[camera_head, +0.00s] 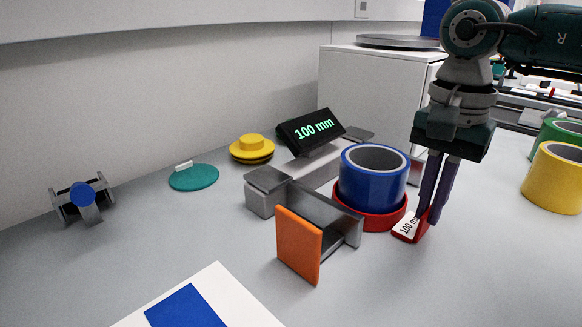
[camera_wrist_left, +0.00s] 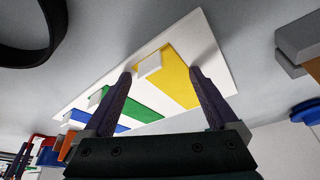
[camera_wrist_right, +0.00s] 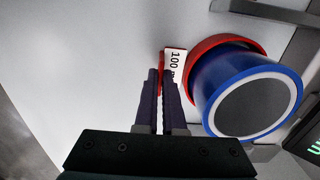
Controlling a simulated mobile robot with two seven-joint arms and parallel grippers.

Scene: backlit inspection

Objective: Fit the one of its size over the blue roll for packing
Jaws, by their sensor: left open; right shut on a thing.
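The blue roll (camera_head: 372,187) stands upright beside the grey measuring device; it also shows in the right wrist view (camera_wrist_right: 212,85). A red ring (camera_head: 378,221) surrounds the roll's bottom end, low at the table. Its tab, labelled "100 mm" (camera_head: 408,225), sticks out toward the right front. My right gripper (camera_head: 427,222) points down, shut on this red tab; its fingers also show in the right wrist view (camera_wrist_right: 168,85). The display (camera_head: 312,131) reads "100 mm". My left gripper (camera_wrist_left: 160,75) is open and empty, over a white board (camera_wrist_left: 207,50) with coloured stripes.
An orange plate (camera_head: 298,245) on the measuring device (camera_head: 262,200) stands left of the roll. Yellow (camera_head: 556,180) and green (camera_head: 556,133) rolls stand at right. A teal disc (camera_head: 194,178), yellow stepped discs (camera_head: 252,150) and a small holder (camera_head: 82,198) lie at left.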

